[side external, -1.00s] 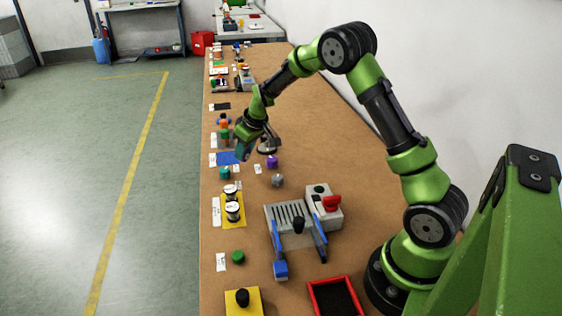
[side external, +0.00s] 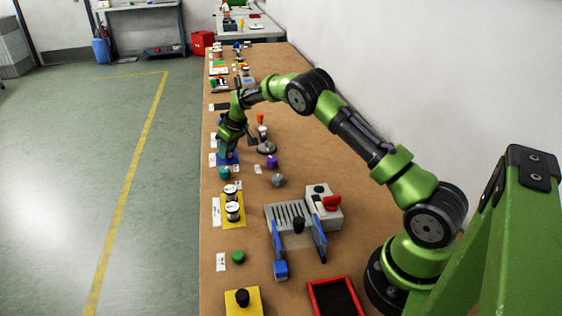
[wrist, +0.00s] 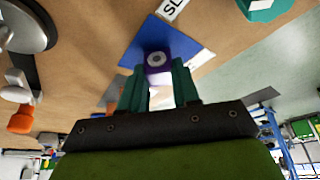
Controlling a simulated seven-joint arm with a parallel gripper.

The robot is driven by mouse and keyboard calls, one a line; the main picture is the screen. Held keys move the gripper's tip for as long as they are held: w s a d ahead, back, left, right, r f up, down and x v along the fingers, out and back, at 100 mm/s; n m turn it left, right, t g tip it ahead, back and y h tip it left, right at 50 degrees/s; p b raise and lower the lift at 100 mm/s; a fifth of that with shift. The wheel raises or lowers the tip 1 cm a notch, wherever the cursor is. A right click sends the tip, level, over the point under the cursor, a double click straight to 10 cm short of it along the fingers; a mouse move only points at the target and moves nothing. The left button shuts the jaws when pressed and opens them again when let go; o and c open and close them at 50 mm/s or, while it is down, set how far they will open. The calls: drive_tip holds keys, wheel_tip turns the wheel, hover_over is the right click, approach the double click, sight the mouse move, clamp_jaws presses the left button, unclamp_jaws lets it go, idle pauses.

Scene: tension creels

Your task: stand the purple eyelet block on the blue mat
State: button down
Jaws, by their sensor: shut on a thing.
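The purple eyelet block (wrist: 156,56), with a pale ring around a dark hole, is between the teal fingers of my gripper (wrist: 158,76) in the wrist view. My gripper is shut on it. The blue mat (wrist: 192,44) lies directly beyond the block in that view. In the side view my gripper (side external: 228,154) is low over the blue mat (side external: 236,162), pointing down, and its fingers hide the block. I cannot tell whether the block touches the mat.
A teal piece (side external: 225,173) stands just in front of the mat. A purple piece (side external: 271,161) and a grey piece (side external: 278,180) stand to the right. A round metal base (side external: 267,148) is close to my gripper's right. White spools (side external: 232,211) sit on a yellow mat nearer the camera.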

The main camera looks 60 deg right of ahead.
drive_tip(key=c, duration=0.8)
unclamp_jaws()
drive_tip(key=shift+f, duration=0.1)
drive_tip(key=shift+o, duration=0.2)
drive_tip(key=v, duration=1.2)
drive_tip(key=s+a+r+m+t+y, duration=0.1)
drive_tip(key=s+a+r+m+t, duration=0.1)
drive_tip(key=s+a+r, duration=1.1)
drive_tip(key=s+a+m, duration=0.1)
drive_tip(key=s+a, duration=0.2)
drive_tip(key=s, duration=0.7)
drive_tip(key=s+a+m+y, duration=0.1)
drive_tip(key=s+a, duration=0.2)
drive_tip(key=s, duration=0.8)
drive_tip(key=shift+f+t, duration=0.35)
drive_tip(key=shift+t, duration=0.05)
